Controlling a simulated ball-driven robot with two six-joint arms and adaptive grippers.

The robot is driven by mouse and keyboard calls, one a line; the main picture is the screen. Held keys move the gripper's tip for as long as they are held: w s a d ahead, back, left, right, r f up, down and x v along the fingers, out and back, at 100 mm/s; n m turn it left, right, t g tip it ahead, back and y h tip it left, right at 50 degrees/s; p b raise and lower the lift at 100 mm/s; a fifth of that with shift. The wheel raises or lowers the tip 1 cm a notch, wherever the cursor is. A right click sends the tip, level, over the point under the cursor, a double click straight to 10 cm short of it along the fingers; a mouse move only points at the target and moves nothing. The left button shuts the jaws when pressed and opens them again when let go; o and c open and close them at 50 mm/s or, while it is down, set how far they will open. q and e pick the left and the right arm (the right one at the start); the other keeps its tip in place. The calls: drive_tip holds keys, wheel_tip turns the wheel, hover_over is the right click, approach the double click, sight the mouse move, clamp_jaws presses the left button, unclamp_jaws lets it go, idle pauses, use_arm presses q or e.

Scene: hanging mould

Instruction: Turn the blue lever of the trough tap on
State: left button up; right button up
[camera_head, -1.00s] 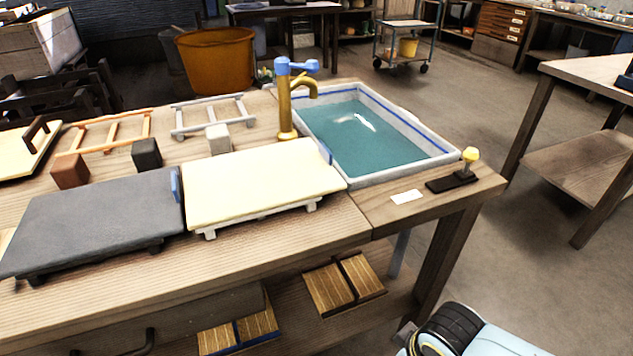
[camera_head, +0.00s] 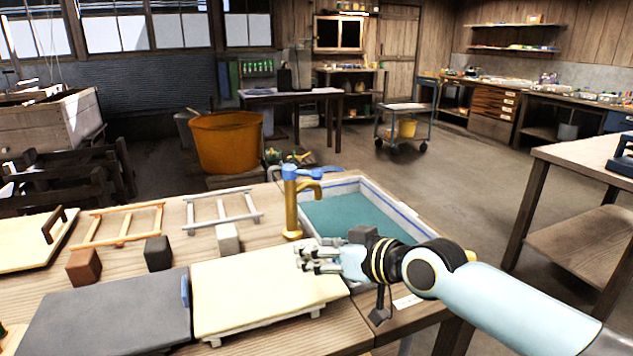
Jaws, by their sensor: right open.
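The trough tap (camera_head: 291,208) is a brass post with a curved spout over the trough. Its blue lever (camera_head: 300,173) lies across the top of the post. The trough (camera_head: 352,186) has a pale rim with a blue line and holds teal water. My right gripper (camera_head: 302,261) is open and empty, over the near end of the trough and the cream board's right edge. It is nearer to me and lower in the picture than the lever, apart from it. My left gripper is not in view.
A cream board (camera_head: 262,295) and a grey board (camera_head: 105,312) lie on the bench left of my right arm. An orange tub (camera_head: 226,143) stands beyond the bench.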

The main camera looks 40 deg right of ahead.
sight(320, 175)
drive_tip(key=w+d+r+m+t+h, duration=0.2)
drive_tip(key=w+d+r, duration=0.1)
drive_tip(key=d, duration=0.2)
drive_tip(key=w+d+r+m+t+h, duration=0.1)
drive_tip(key=w+d+r+t, duration=0.1)
drive_tip(key=w+d+r, duration=0.3)
drive_tip(key=w+b, duration=0.1)
drive_tip(key=w, duration=0.2)
drive_tip(key=w+d+f+b, duration=0.1)
drive_tip(key=w+b, duration=0.1)
drive_tip(key=w, duration=0.1)
drive_tip(key=w+f+b, duration=0.1)
drive_tip(key=w+b, duration=0.1)
drive_tip(key=shift+w+d+f, duration=0.15)
drive_tip(key=shift+w+d, duration=0.05)
drive_tip(key=shift+w, duration=0.5)
drive_tip(key=shift+a+r, duration=0.1)
drive_tip(key=shift+r, duration=0.1)
clamp_jaws()
